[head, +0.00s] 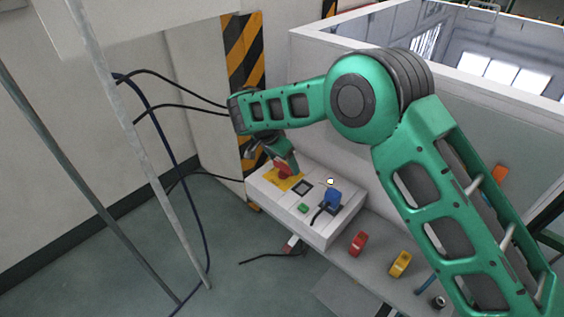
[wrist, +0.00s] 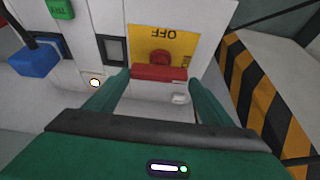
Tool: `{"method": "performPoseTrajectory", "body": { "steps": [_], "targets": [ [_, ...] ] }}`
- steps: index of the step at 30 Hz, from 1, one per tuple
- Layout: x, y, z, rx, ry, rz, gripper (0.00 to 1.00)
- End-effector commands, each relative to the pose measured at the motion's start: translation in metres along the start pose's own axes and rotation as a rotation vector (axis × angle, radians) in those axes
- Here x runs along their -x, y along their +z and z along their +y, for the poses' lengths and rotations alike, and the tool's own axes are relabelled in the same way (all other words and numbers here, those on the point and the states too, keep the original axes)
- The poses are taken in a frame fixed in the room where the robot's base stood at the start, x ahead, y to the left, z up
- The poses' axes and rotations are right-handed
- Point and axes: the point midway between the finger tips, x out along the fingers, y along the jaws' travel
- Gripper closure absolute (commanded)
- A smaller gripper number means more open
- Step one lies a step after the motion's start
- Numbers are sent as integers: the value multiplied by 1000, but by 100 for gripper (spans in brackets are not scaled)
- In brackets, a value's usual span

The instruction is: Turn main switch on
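The main switch (wrist: 160,72) is a red handle on a yellow plate (wrist: 185,42) marked OFF, which appears upside down in the wrist view. In the head view the red switch (head: 283,171) shows on the white control box (head: 318,228), partly covered by my gripper (head: 284,156). In the wrist view my gripper (wrist: 158,82) is open, with one green finger at each side of the red handle. I cannot tell whether the fingers touch it. The handle lies crosswise between the fingertips.
The box also carries a dark display (head: 302,188), a green button (head: 303,208) and a blue plug (head: 332,198) with a black cable. A red item (head: 357,243) and a yellow item (head: 400,263) sit on the ledge. A striped post (head: 244,60) stands close behind.

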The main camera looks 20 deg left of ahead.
Motion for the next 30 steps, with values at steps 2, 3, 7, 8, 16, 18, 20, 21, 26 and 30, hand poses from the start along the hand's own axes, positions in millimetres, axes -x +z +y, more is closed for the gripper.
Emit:
{"method": "performPoseTrajectory", "body": {
  "steps": [2, 3, 7, 8, 16, 18, 20, 21, 26, 30],
  "targets": [
    [2, -4, -1, -4, -4, 3, 11],
    [1, -3, -1, -3, -3, 2, 11],
    [1, 0, 0, 0, -1, -1, 11],
    [1, 0, 0, 0, 0, -1, 11],
    [17, 1, -1, 3, -1, -2, 11],
    [29, 0, -1, 2, -2, -2, 11],
    [40, -1, -1, 1, -2, -1, 11],
    [48, -1, -1, 2, -1, -1, 11],
    [77, -2, -2, 1, -2, -1, 11],
    [95, -3, -2, 1, -2, -1, 11]
  ]
}}
